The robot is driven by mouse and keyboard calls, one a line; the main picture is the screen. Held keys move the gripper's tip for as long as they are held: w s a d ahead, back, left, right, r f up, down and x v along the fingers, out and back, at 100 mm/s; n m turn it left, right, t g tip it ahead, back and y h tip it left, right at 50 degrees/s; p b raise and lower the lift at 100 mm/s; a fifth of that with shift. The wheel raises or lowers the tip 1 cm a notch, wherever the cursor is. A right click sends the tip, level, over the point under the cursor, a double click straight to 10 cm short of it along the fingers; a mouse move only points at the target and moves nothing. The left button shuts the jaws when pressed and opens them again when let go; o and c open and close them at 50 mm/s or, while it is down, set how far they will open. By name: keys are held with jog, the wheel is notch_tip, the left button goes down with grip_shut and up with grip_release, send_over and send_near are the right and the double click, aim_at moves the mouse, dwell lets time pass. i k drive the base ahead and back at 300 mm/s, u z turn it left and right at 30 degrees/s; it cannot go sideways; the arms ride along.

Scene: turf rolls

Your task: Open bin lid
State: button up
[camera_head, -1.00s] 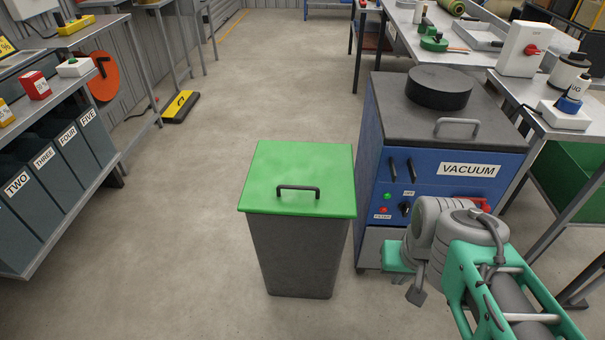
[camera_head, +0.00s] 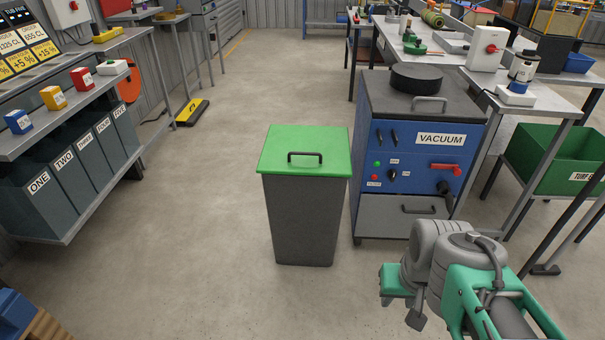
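The bin (camera_head: 302,222) is a tall dark grey box standing on the floor in the middle of the view. Its green lid (camera_head: 280,150) is shut and lies flat on top. A dark handle (camera_head: 305,155) stands up from the lid near its front edge. My arm shows at the lower right, with a grey wrist and green parts. My gripper (camera_head: 402,300) is at its left end, to the right of the bin and nearer to me, apart from lid and handle.
A blue vacuum cabinet (camera_head: 414,146) stands just right of the bin. Numbered grey bins (camera_head: 62,170) sit under a shelf at the left. A green crate (camera_head: 556,160) is at the right. The floor (camera_head: 185,240) left of and before the bin is clear.

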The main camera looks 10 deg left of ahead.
aim_at(287, 149)
jog(key=u, duration=1.1)
jog(key=i, duration=1)
jog(key=z, duration=0.5)
jog(key=i, duration=0.75)
jog(key=z, duration=0.55)
